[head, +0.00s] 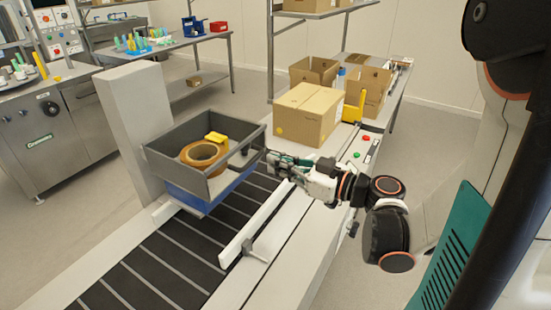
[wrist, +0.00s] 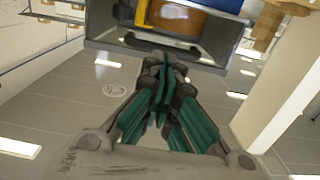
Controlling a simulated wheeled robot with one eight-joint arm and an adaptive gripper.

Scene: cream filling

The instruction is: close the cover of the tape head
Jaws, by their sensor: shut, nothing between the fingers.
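The tape head (head: 178,172) is a grey open-topped box with a blue underside, raised over the conveyor. A brown tape roll (head: 201,154) and a yellow part (head: 216,137) show inside it. I cannot tell for sure which piece is its cover. My gripper (head: 270,157) is at the right side of the tape head, with its fingers pointing at it. In the wrist view my gripper (wrist: 163,82) is shut and empty, with its green-padded fingers together just below the grey edge of the tape head (wrist: 110,52). I cannot tell whether they touch.
The striped conveyor (head: 165,262) runs beneath, with a pale guide rail (head: 258,222) on its right. A grey column (head: 143,125) stands left of the tape head. A closed cardboard box (head: 308,114) sits behind my gripper, beside a yellow upright part (head: 354,108).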

